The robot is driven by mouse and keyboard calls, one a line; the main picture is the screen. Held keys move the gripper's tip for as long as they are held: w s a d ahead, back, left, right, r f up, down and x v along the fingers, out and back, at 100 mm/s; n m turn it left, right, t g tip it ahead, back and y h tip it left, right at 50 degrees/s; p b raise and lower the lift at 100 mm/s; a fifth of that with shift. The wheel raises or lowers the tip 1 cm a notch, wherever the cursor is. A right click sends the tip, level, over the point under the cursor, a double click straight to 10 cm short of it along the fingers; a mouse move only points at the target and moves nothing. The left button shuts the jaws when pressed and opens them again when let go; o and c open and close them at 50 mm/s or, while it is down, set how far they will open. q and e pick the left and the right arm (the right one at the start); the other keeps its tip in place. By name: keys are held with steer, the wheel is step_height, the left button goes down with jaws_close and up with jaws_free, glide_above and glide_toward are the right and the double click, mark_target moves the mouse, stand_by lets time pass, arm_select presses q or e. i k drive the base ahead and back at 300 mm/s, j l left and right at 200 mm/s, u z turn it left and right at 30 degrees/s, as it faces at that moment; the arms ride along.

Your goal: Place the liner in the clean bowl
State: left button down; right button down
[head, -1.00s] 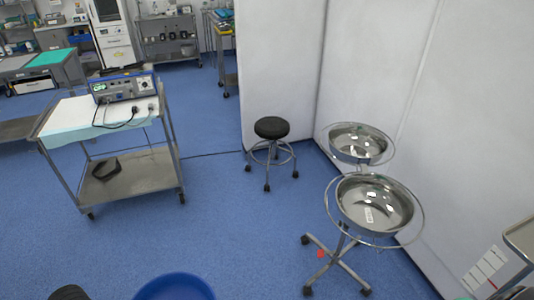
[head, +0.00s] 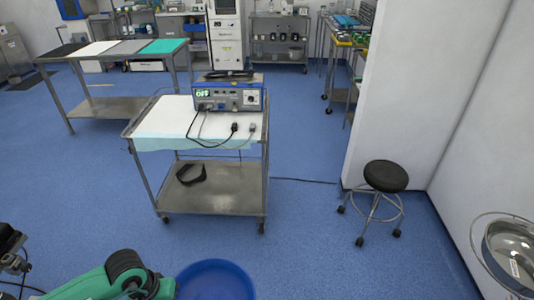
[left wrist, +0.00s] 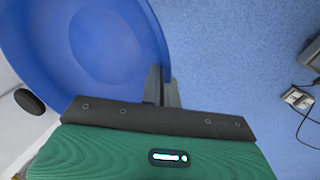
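The liner looks like a round, glossy blue basin (head: 215,281), cut off at the bottom edge of the head view. It fills the upper left of the left wrist view (left wrist: 105,45). My left gripper (left wrist: 163,88) has its two fingers close together on either side of the basin's rim, gripping it. In the head view my green left arm reaches the basin from the left, and its fingers are hidden there. A shiny steel bowl (head: 513,252) in a ring stand shows partly at the right edge. My right gripper is not in view.
A steel cart (head: 212,188) with a control box (head: 228,97) and dangling cables stands ahead. A black stool (head: 385,176) stands by the white wall, left of the steel bowl. A longer table (head: 110,104) stands behind left.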

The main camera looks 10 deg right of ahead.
mark_target(516, 268)
steer(key=i, duration=1.45)
steer(key=i+z, duration=0.2)
steer(key=z, duration=0.15)
steer(key=i+z, duration=0.15)
steer(key=z, duration=0.25)
steer(key=i+j+z, duration=0.15)
steer(key=z, duration=1.8)
